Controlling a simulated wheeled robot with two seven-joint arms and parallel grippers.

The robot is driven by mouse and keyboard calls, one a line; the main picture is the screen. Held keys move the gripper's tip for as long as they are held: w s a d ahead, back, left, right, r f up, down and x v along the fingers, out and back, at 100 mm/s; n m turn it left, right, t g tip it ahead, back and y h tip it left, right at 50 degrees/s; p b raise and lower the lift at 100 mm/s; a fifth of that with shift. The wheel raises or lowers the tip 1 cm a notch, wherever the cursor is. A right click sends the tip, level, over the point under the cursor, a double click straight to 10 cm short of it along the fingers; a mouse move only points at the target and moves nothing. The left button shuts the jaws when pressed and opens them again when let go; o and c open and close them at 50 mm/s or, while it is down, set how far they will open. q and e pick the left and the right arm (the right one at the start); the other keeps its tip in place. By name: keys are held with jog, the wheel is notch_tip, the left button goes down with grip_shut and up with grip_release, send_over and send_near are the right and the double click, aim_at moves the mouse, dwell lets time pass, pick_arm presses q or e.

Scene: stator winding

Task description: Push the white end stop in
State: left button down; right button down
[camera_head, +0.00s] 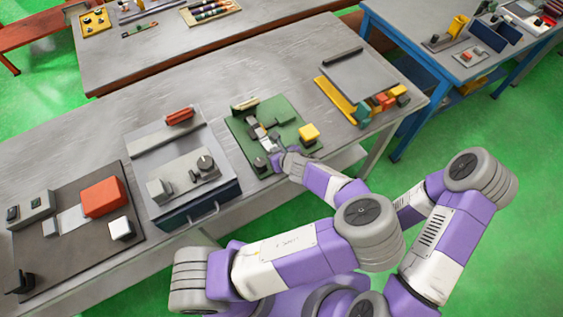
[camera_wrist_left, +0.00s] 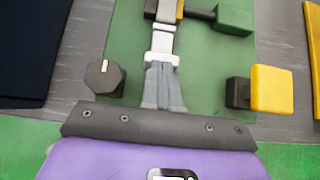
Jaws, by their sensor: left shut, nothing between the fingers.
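The white end stop (camera_wrist_left: 161,44) shows in the left wrist view, in line ahead of my left gripper's fingertips. My left gripper (camera_wrist_left: 162,66) is shut with nothing between its fingers. Its tips are right at the near edge of the end stop; whether they touch it I cannot tell. Beyond the end stop is a grey piece with a yellow strip and a dark rod, leading to a green block (camera_wrist_left: 234,19). In the head view my left gripper (camera_head: 274,152) reaches over the near side of the green board (camera_head: 289,107). My right gripper is not in view.
A black knob (camera_wrist_left: 104,78) stands left of my left gripper and a yellow block (camera_wrist_left: 271,88) stands right of it. In the head view a grey drawer unit (camera_head: 175,165) stands left of the board. A grey panel with coloured blocks (camera_head: 358,82) lies to the right.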

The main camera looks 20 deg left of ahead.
pick_arm(q)
jog(key=shift+a+r, duration=0.1)
jog(key=shift+a, duration=0.05)
